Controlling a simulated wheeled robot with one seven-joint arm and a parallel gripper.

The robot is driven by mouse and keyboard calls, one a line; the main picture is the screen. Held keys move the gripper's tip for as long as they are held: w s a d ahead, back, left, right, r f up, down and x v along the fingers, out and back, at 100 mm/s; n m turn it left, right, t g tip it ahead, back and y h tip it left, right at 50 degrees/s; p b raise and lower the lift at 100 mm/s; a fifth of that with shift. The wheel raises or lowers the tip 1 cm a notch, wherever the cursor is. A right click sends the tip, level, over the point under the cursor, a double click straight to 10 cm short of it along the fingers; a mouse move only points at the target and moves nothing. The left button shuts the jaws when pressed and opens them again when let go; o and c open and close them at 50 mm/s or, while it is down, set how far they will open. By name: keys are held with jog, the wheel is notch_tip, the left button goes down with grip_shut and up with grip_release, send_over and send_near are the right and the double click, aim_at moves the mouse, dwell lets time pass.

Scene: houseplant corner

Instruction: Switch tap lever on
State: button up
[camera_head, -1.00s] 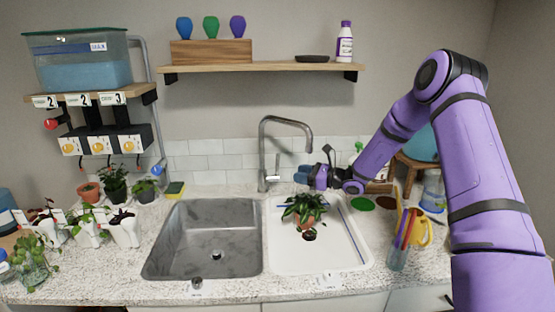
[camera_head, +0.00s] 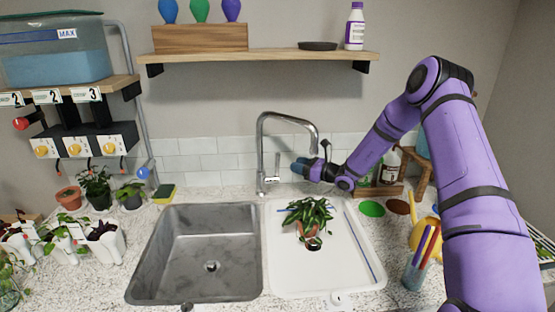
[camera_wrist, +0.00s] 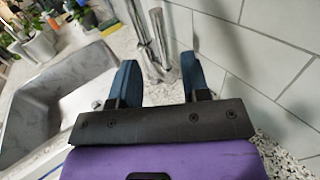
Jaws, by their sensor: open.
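The chrome tap (camera_head: 261,150) stands behind the two basins, with its tall spout arching to the right. Its small lever (camera_head: 276,177) sticks out low on the body's right side. My gripper (camera_head: 297,166) is just right of the tap, fingers pointing left towards it. In the wrist view my gripper (camera_wrist: 158,68) is open, with its two blue fingers apart. The tap body (camera_wrist: 140,20) rises beyond the fingertips, and a chrome part shows between them. I cannot tell whether a finger touches the lever.
A potted plant (camera_head: 307,222) sits in the white right basin (camera_head: 345,275). The steel left basin (camera_head: 200,250) is empty. White tiles stand close behind the tap. A sponge (camera_head: 164,194), a green disc (camera_head: 371,208) and a yellow watering can (camera_head: 425,240) are on the counter.

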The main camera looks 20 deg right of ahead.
send_over(278, 176)
jog(key=shift+w, duration=0.4)
grip_shut()
